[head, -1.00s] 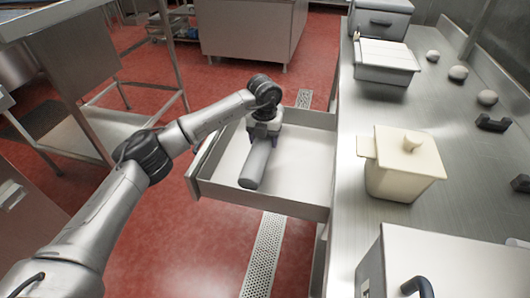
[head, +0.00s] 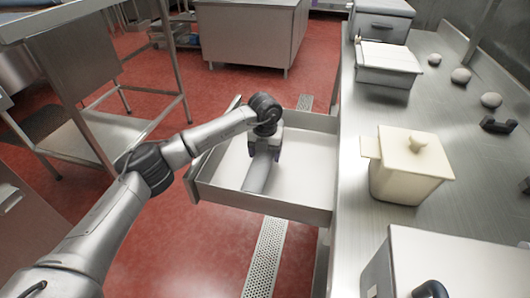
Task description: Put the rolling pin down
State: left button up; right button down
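The rolling pin (head: 257,175) is a grey cylinder inside the open drawer (head: 262,205). Its near end points toward the drawer front, and the front wall seems to hide its lowest part. My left gripper (head: 265,151) reaches down into the drawer from above and is around the far part of the pin. A dark finger shows against the pin's right side, so the gripper looks shut on it. The far end of the pin is hidden by the gripper and wrist. I cannot tell whether the pin touches the drawer floor. My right gripper is out of view.
The drawer sticks out from the steel counter (head: 345,235); its right part is bare. On the counter stand a cream lidded pot (head: 400,175), a box (head: 388,62) and several pale dough balls (head: 460,75). A steel table (head: 100,130) stands at left.

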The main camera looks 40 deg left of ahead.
pick_arm(q)
jog(key=shift+o, duration=1.1)
jog(key=shift+r, duration=0.2)
notch_tip(320, 180, up, 11)
jog(key=p, duration=0.5)
jog(key=shift+f, duration=0.2)
jog(key=shift+r, duration=0.65)
